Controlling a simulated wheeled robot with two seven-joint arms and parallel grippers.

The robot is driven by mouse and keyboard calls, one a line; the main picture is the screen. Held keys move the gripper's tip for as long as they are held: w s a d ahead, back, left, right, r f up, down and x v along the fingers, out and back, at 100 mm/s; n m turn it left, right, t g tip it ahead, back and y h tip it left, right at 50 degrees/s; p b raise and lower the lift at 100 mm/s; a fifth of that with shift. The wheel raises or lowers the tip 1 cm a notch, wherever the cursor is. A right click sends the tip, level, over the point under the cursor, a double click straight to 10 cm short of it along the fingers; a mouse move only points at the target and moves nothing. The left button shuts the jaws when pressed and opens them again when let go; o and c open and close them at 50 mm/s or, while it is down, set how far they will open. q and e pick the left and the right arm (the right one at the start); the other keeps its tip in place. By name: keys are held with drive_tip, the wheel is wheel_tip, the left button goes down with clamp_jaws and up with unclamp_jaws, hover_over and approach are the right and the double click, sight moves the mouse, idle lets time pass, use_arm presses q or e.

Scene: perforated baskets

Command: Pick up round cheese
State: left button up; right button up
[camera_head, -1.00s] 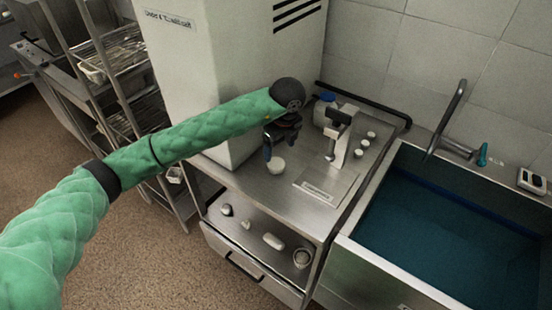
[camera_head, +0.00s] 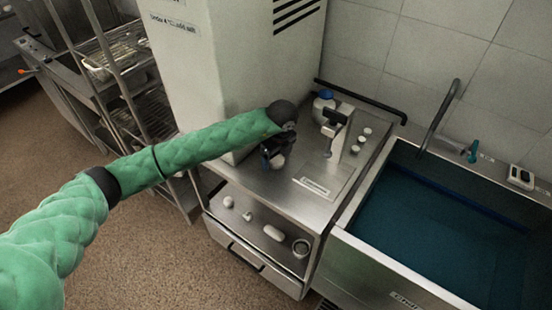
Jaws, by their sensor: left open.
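A small round white piece (camera_head: 277,161), which looks like the round cheese, sits on the steel counter (camera_head: 262,185). My left gripper (camera_head: 268,158) points down right over it and partly hides it. The left jaws are open, with the white piece at or just behind the fingertips. I cannot tell whether the fingers touch it. My right gripper is not in view.
A metal press-like device (camera_head: 334,135), a blue-capped jar (camera_head: 323,102) and several small white pieces (camera_head: 361,139) stand right of the gripper. A flat labelled plate (camera_head: 322,182) lies in front. A lower shelf holds small items (camera_head: 273,233). A water-filled sink (camera_head: 430,235) is at right.

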use_arm(q)
drive_tip(key=shift+s, duration=0.1)
drive_tip(key=c, duration=1.1)
